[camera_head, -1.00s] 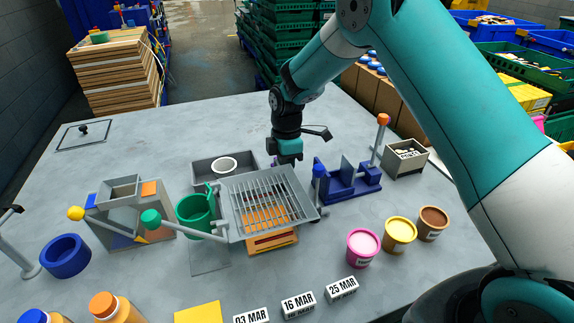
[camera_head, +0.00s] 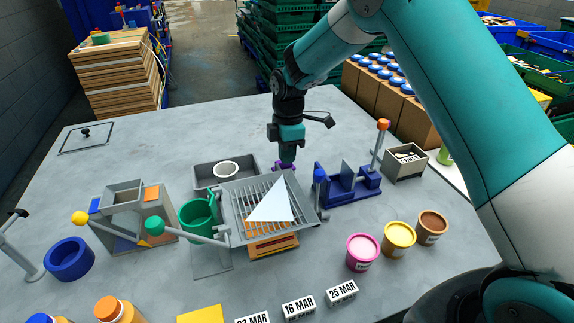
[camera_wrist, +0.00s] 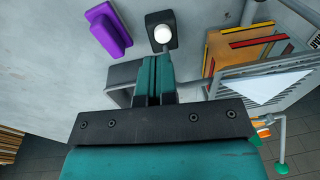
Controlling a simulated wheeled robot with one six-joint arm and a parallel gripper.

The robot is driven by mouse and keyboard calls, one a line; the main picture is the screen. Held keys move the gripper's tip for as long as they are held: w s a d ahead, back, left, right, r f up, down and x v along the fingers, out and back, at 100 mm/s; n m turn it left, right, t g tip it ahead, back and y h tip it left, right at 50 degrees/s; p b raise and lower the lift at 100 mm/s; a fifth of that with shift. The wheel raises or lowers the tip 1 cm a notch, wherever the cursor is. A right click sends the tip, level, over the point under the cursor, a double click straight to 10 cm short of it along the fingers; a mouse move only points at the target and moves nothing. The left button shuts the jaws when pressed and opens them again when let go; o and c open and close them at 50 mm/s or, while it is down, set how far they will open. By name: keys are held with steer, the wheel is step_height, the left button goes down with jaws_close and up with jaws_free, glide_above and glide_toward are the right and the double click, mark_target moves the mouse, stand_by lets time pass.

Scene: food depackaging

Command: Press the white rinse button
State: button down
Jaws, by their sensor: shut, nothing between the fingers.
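The white round button (camera_wrist: 162,35) sits on a dark base in the wrist view, just beyond my fingertips. My gripper (camera_wrist: 155,60) is shut with nothing between its fingers. In the picture its tips lie just short of the button; whether they touch its base cannot be told. In the head view my gripper (camera_head: 287,162) points down behind the grey slatted rack (camera_head: 236,222), and I cannot make out the button there. A white triangular shape (camera_head: 271,203) shows over the rack, and also in the wrist view (camera_wrist: 268,87).
A purple block (camera_wrist: 108,30) stands left of the button in the wrist view. A blue fixture (camera_head: 345,186) with an orange-knobbed lever is right of my gripper. A grey tray (camera_head: 203,178) and green cup (camera_head: 197,218) are left. Pink, yellow and brown tubs stand front right.

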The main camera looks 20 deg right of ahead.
step_height(320, 180, up, 8)
steer(key=w+b, duration=0.1)
steer(key=shift+d, duration=0.2)
steer(key=shift+f+b, duration=0.15)
steer(key=shift+b, duration=0.3)
stand_by(4.2)
steer(key=b, duration=0.1)
steer(key=a+r+b, duration=0.1)
steer(key=b, duration=0.1)
steer(key=shift+a+r+h, duration=0.2)
steer(key=shift+r+h, duration=0.05)
steer(key=shift+h, duration=0.15)
steer(key=shift+f, duration=0.1)
steer(key=f, duration=0.4)
steer(key=s+f+p, duration=0.1)
steer(key=f, duration=0.4)
steer(key=f+p, duration=0.1)
steer(key=f, duration=0.3)
steer(key=shift+s+d+f, duration=0.15)
steer(key=shift+s+f, duration=0.1)
steer(key=shift+s, duration=0.1)
steer(key=shift+f, duration=0.15)
